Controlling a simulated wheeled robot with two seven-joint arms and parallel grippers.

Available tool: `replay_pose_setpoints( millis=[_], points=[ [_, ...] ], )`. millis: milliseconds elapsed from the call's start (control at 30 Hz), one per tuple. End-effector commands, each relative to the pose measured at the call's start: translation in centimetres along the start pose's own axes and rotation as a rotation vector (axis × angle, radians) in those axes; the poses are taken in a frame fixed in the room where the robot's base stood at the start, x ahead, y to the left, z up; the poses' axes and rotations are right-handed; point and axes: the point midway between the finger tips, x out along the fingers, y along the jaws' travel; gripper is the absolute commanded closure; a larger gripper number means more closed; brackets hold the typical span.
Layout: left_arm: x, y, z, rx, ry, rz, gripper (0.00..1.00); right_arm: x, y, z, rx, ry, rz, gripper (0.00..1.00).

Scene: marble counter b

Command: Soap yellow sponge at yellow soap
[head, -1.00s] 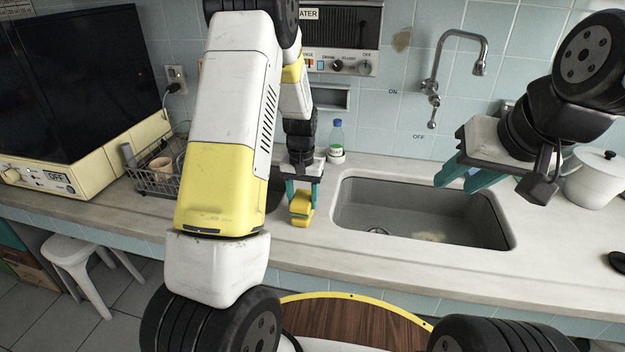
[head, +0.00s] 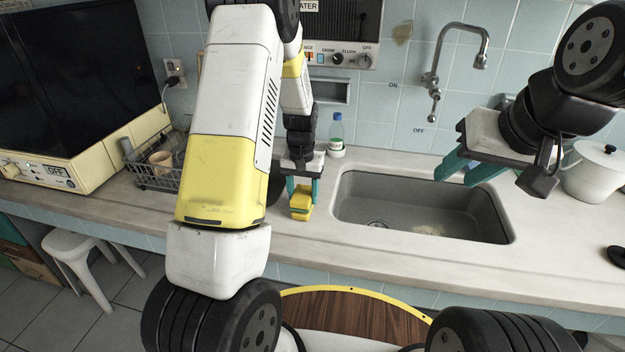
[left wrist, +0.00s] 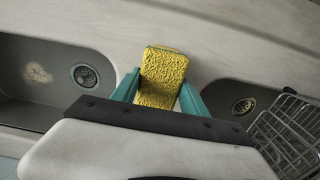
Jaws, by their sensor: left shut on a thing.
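A yellow sponge (left wrist: 162,78) with a rough surface sits between the teal fingers of my left gripper (left wrist: 160,92) in the left wrist view. In the head view my left gripper (head: 303,188) points down at the counter beside the sink, shut on the sponge (head: 301,197). A brighter yellow part shows at the sponge's lower end. I cannot tell whether it is the yellow soap or a face of the sponge, nor whether it touches the counter. My right gripper (head: 466,170) is open and empty above the right side of the sink.
A sink (head: 425,215) lies right of the sponge, below a faucet (head: 455,65). A second drain (left wrist: 243,105) shows in the left wrist view. A wire rack (head: 158,178), a bottle (head: 336,135) and a white pot (head: 592,172) stand on the counter. The front counter strip is clear.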

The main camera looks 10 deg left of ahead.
Motion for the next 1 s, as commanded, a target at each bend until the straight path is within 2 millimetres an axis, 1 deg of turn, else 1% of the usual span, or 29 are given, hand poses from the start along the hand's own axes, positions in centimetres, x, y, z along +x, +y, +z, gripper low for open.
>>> replay_pose_setpoints(
  millis=[700,1000],
  points=[
    [0.88,0.00,-0.01,0.000,0.000,0.000,0.81,0.00,0.00,0.00,0.000,0.000,0.000,0.64],
    [0.89,0.00,0.00,0.000,0.000,0.000,0.81,0.00,0.00,0.00,0.000,0.000,0.000,0.64]
  ],
)
